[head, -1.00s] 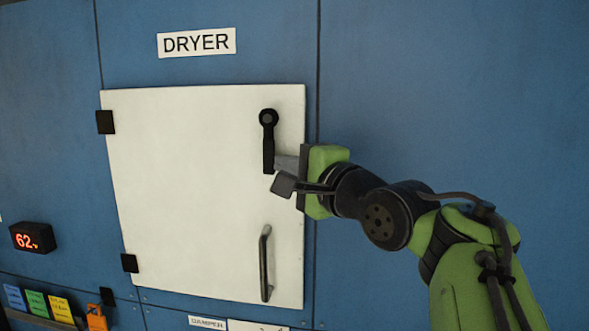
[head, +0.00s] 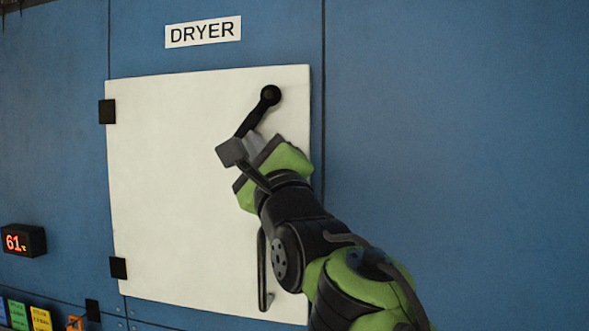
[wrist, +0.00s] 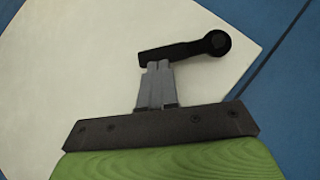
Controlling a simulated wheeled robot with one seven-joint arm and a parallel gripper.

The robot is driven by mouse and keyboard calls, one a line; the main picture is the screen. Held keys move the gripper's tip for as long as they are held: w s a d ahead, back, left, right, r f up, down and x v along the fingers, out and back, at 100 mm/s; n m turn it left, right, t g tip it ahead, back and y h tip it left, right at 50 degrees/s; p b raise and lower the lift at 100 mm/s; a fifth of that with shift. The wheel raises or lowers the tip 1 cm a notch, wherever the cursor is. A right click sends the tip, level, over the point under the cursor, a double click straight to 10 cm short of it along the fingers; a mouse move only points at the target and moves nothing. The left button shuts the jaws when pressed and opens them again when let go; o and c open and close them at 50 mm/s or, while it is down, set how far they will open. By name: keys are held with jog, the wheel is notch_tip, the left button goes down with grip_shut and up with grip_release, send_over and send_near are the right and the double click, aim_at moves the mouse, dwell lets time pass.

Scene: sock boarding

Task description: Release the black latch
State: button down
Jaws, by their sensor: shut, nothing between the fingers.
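The black latch (head: 257,112) is a lever on the upper right of the white dryer door (head: 170,180). Its round pivot is at the top right and its arm slants down and left. In the wrist view the latch (wrist: 190,50) lies across the top of my fingers, pivot at right. My gripper (head: 251,142) is shut with nothing between its fingers. In the wrist view the tips of my gripper (wrist: 159,66) are at the latch arm near its free end and appear to touch its side. The door looks closed.
A dark vertical pull handle (head: 263,270) is lower on the door, partly behind my arm. Black hinges (head: 107,112) are on the door's left edge. A display (head: 23,241) reads 61. Coloured tags sit at bottom left. The blue panel (head: 450,130) on the right is clear.

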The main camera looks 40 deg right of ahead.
jog(key=m+h+b, duration=0.1)
jog(key=m, duration=0.1)
jog(key=w+a+m+h+b, duration=0.1)
jog(key=m+h, duration=0.1)
jog(key=w+m+h+b, duration=0.1)
jog(key=m, duration=0.1)
jog(key=shift+w+a+r+h, duration=0.1)
jog(key=shift+a+r+h, duration=0.15)
jog(key=shift+a+h, duration=0.1)
jog(key=shift+h, duration=0.25)
jog(key=shift+w+a+r+b, duration=0.1)
jog(key=shift+w+a+r, duration=0.2)
jog(key=shift+r, duration=0.3)
jog(key=shift+w+a+r+b, duration=0.1)
jog(key=shift+w+a+r, duration=0.05)
jog(key=shift+w+r, duration=0.35)
jog(key=shift+w+a+r+b, duration=0.1)
jog(key=shift+w+a+r, duration=0.15)
jog(key=shift+r, duration=0.55)
jog(key=b, duration=1)
send_near(223, 119)
jog(key=s+a+f, duration=0.3)
jog(key=a+f, duration=0.2)
jog(key=f, duration=0.1)
jog(key=shift+d+r, duration=0.15)
jog(key=shift+r, duration=0.05)
